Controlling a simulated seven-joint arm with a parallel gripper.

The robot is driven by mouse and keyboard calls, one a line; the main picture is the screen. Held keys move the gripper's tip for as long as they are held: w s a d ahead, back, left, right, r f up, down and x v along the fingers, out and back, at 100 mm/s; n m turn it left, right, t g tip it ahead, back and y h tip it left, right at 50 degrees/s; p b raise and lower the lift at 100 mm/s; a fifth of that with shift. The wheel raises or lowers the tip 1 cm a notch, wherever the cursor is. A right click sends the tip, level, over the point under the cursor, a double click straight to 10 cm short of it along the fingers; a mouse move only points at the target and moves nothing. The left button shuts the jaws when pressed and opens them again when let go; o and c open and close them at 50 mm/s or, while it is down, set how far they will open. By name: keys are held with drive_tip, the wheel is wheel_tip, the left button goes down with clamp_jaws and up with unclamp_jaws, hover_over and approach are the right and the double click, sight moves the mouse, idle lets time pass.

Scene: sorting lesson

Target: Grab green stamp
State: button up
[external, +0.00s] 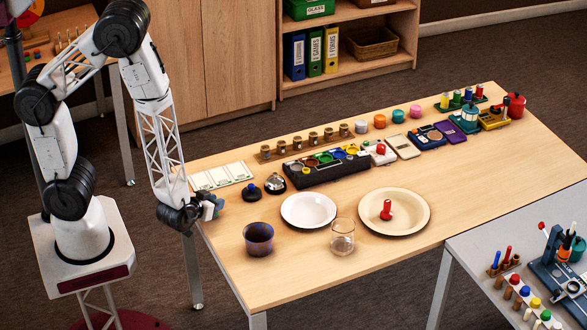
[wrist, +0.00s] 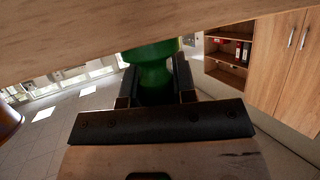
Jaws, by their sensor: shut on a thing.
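The green stamp (wrist: 152,72) is between the two dark fingers of my gripper (wrist: 155,82) in the wrist view. The fingers are shut on its rounded green body, and its ends are partly hidden. In the external view my gripper (external: 213,206) is at the left edge of the wooden table, left of the dark bowl. The stamp cannot be made out clearly there. A red stamp (external: 386,211) stands on the cream plate (external: 418,206).
Near my gripper are a dark bowl (external: 258,238), a white plate (external: 308,210), a blue-knobbed item (external: 251,192) and a black bell (external: 275,183). A clear glass (external: 342,238) stands between the plates. A black paint tray (external: 327,165) lies behind. The table's front right is clear.

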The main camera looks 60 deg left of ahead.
drive_tip(key=shift+r, duration=0.1)
wheel_tip(320, 180, up, 10)
idle(0.8)
